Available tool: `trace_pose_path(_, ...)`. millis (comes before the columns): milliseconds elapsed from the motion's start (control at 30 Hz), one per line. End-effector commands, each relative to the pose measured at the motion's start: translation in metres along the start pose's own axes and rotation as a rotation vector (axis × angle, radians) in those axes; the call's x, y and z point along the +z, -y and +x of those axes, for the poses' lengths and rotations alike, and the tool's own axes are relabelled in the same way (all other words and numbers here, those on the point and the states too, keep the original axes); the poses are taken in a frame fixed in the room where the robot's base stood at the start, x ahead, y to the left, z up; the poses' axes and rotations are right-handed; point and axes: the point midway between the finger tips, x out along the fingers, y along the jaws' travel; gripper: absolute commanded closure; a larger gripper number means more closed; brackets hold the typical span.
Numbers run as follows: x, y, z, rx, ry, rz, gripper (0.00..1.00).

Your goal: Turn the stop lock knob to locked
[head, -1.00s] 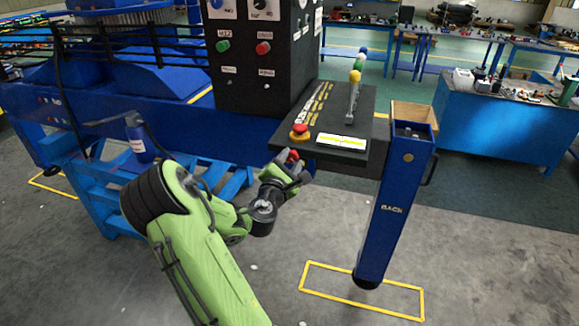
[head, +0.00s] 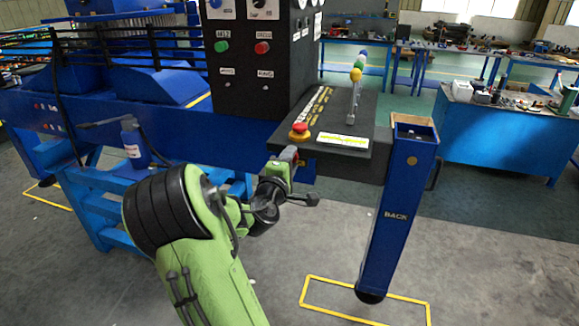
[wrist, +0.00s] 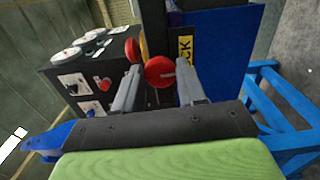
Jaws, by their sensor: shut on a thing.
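A round red knob (wrist: 160,71) with a pale mark across its face sits between my two finger pads in the wrist view. My gripper (wrist: 158,67) is shut on this knob, one finger on each side. In the head view my gripper (head: 289,158) reaches the console's front edge from below left. I cannot read the pale mark's direction against any label.
A red mushroom button on a yellow base (head: 299,131) sits on the console top (head: 325,115), close above my gripper; its side shows in the wrist view (wrist: 132,50). A blue post (head: 398,215) is to the right.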

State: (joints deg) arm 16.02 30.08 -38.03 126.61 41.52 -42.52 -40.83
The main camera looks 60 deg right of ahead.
Motion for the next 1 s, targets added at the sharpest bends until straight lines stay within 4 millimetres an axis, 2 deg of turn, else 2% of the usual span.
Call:
trace_pose_path(667, 0.0008, 0.0013, -0.0002, -0.004, 0.002, 0.059, 0.90)
trace_pose_path(700, 0.0008, 0.0013, -0.0002, -0.004, 0.002, 0.058, 0.55)
trace_pose_path(833, 0.0006, 0.0010, -0.0002, -0.003, 0.002, 0.058, 0.36)
trace_pose_path(1000, 0.0004, 0.0008, -0.0002, -0.002, 0.001, 0.057, 0.36)
